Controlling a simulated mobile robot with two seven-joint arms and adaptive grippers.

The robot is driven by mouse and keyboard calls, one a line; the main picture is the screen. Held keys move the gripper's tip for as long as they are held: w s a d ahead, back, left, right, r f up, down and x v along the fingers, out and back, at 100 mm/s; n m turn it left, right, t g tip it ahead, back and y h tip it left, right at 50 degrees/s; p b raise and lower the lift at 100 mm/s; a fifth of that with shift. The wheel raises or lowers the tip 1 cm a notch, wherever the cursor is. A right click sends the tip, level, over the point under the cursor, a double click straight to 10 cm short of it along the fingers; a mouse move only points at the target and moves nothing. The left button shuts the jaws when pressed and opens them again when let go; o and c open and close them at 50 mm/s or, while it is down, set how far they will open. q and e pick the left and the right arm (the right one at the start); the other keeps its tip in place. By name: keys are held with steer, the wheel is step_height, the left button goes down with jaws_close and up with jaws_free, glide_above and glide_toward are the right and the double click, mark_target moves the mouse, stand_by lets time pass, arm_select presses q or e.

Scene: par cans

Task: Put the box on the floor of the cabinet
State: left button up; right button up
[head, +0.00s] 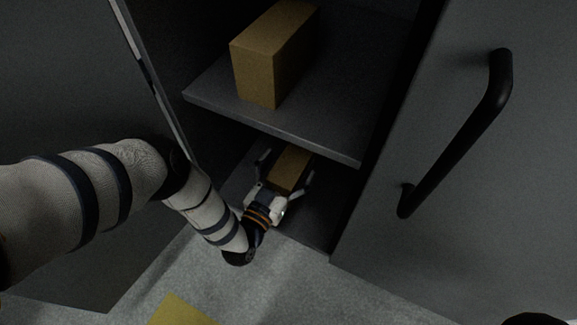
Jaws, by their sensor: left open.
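A brown box (291,169) lies low inside the cabinet, under the shelf, and seems to rest on the cabinet floor (318,215). The shelf edge hides its far end. My left gripper (286,174) reaches in from the left and is open, with one finger on each side of this box. I cannot tell whether a finger touches it. A second, larger brown box (268,58) stands on the shelf (320,125) above. My right gripper is not in view.
The shelf's front edge is just above my left gripper. A grey door (480,220) with a black handle (455,140) is on the right, and an open dark panel (60,90) is on the left. A yellow patch (180,312) lies on the grey floor in front.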

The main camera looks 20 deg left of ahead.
arm_select(q)
steer(key=s+p, duration=0.3)
steer(key=s, duration=0.9)
steer(key=shift+a+p, duration=0.2)
steer(key=shift+p, duration=0.1)
